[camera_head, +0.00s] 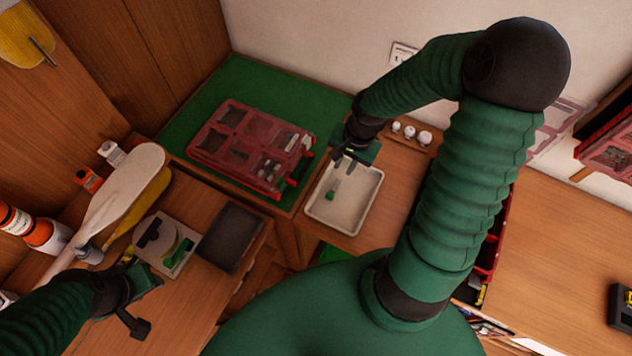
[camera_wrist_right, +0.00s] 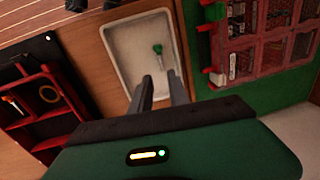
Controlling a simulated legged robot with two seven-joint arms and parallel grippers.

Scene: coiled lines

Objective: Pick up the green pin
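The green pin (camera_head: 330,195) lies in a shallow white tray (camera_head: 372,200) in the head view. In the right wrist view the pin (camera_wrist_right: 158,49) has a green head and a pale shaft pointing toward my fingers. My right gripper (camera_head: 341,158) is above the far end of the tray (camera_wrist_right: 114,50). In the right wrist view its two fingers (camera_wrist_right: 160,77) are apart with nothing held, and the pin appears just beyond their tips. My left gripper (camera_head: 146,302) is at the lower left of the head view, its fingers apart and apparently empty.
A red organizer case (camera_head: 230,140) lies on a green mat (camera_head: 240,82) left of the tray. Several white knobs (camera_head: 410,132) stand on a wooden strip behind it. A dark tray (camera_head: 231,237) and a tape dispenser (camera_head: 165,240) are near my left gripper. The right worktop is mostly clear.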

